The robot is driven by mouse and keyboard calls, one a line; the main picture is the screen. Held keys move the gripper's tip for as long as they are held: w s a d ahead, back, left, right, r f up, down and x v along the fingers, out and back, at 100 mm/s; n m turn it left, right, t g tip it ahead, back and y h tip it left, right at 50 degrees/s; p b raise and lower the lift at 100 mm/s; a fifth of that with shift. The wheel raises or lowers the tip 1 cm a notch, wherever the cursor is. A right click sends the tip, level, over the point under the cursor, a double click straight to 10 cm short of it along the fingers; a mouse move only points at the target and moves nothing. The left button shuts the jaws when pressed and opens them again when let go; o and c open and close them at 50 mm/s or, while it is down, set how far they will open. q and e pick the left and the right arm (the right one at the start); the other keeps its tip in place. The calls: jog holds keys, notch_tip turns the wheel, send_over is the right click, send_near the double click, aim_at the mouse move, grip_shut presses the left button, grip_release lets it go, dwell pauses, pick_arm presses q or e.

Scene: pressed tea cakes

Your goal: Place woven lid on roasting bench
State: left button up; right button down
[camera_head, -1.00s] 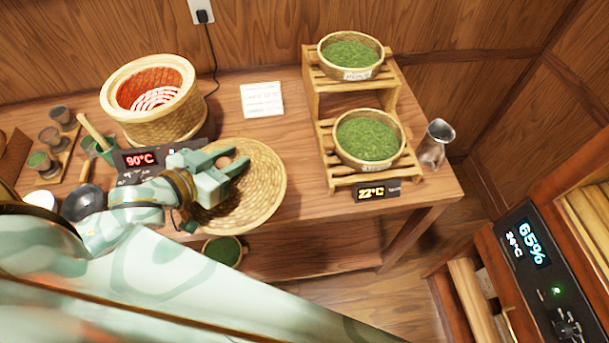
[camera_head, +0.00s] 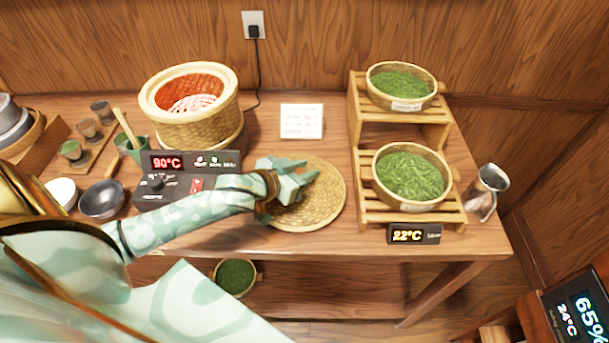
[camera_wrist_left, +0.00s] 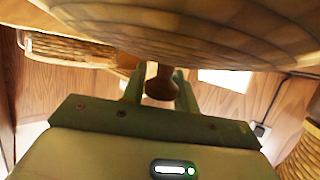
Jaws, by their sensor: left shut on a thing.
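The woven lid (camera_head: 328,208) is a round, flat, tan straw disc. In the head view it is over the front middle of the roasting bench (camera_head: 352,252), between the control panel and the rack. I cannot tell whether it touches the bench top. My left gripper (camera_head: 298,172) is shut on the lid's knob. In the left wrist view the brown knob (camera_wrist_left: 160,84) sits between the two fingers, and the lid's woven face (camera_wrist_left: 215,30) fills the top. My right gripper is not in view.
The glowing woven roaster (camera_head: 190,132) and its 90°C panel (camera_head: 222,160) stand left of the lid. A wooden rack (camera_head: 366,205) with two baskets of green leaves stands close on its right. A metal pitcher (camera_head: 487,190) stands far right.

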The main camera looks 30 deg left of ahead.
pick_arm(q)
jog(key=shift+f, duration=0.65)
jog(key=shift+r, duration=0.2)
jog(key=shift+f, duration=0.15)
jog(key=o, duration=1.1)
jog(key=shift+c, duration=0.2)
jog(key=shift+r, duration=0.2)
jog(key=p+v, duration=0.3)
jog(key=v, duration=0.9)
jog(key=shift+s+f, duration=0.1)
